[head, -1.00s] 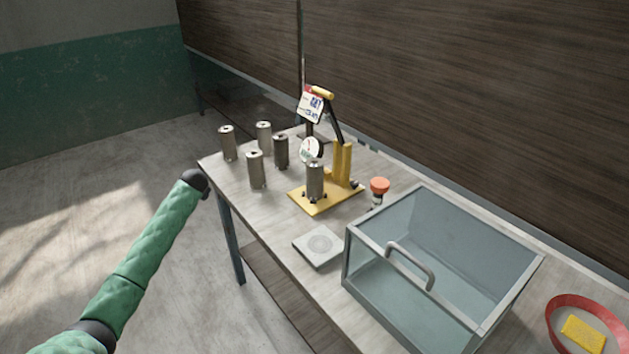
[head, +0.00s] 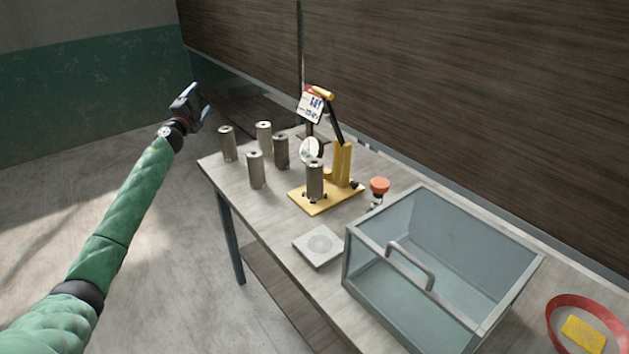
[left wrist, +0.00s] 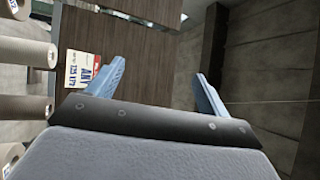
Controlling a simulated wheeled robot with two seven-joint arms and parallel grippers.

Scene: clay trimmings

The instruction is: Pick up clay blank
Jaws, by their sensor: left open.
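Several grey-brown clay cylinders stand upright at the far left end of the table: one at the left (head: 227,144), one at the back (head: 264,135), one at the front (head: 256,170) and a darker one (head: 281,151). Another cylinder (head: 315,182) stands on the yellow base of a press (head: 341,165). My left gripper (head: 196,100) is beyond the table's left end, open and empty, apart from the cylinders. In the left wrist view its two blue fingers (left wrist: 157,82) are spread, with cylinders (left wrist: 24,108) along the left edge. My right gripper is not in view.
A glass-walled bin (head: 440,265) with a handle fills the table's near right. A small square plate (head: 318,246), an orange-topped item (head: 379,187) and a red bowl (head: 560,318) with a yellow sponge (head: 583,334) also lie there. A printed card (head: 311,104) stands behind the press.

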